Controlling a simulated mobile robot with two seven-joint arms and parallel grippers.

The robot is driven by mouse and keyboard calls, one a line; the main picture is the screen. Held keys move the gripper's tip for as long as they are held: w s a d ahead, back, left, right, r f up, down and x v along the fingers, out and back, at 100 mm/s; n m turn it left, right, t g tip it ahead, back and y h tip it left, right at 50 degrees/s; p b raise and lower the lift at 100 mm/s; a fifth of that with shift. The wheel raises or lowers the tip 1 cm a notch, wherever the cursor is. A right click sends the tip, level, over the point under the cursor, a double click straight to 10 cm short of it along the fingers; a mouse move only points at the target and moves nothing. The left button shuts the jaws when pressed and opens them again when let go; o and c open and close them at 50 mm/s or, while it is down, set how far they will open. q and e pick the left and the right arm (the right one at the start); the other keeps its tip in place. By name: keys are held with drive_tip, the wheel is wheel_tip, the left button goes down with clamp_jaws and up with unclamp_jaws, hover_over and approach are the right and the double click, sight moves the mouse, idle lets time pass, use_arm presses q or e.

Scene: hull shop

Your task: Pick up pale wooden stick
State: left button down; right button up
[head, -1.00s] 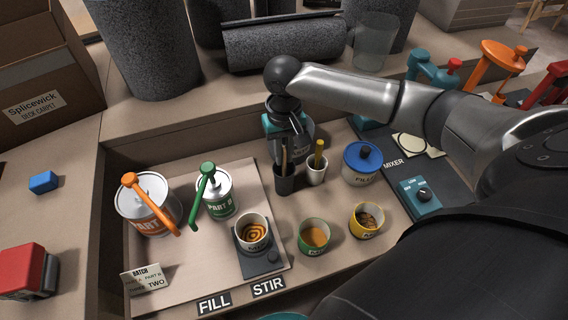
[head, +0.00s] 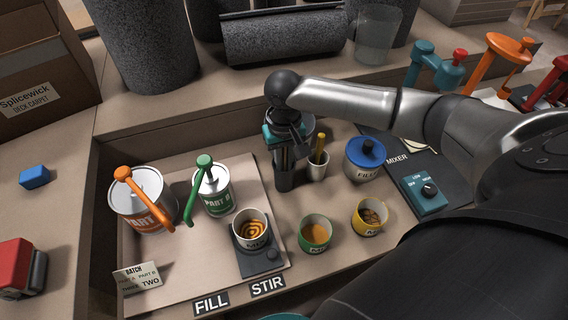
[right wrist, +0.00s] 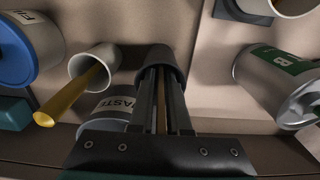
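The pale wooden stick (right wrist: 161,108) stands in a dark cup (head: 284,180), which also shows in the right wrist view (right wrist: 163,56). In the head view the stick is mostly hidden by my right gripper (head: 285,160). In the right wrist view my right gripper (right wrist: 162,85) points down into the cup mouth, one finger on each side of the stick. The fingers look apart, with narrow gaps beside the stick. My left gripper is out of view.
A white cup (head: 316,171) with a yellow stick (head: 320,145) stands just right of the dark cup. A filler tub (head: 364,160), a green can (head: 213,190), an orange-pump can (head: 138,212) and several small cups stand around. A waste container (right wrist: 105,112) is close by.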

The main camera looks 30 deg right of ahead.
clamp_jaws()
drive_tip(key=shift+r, duration=0.15)
idle(0.4)
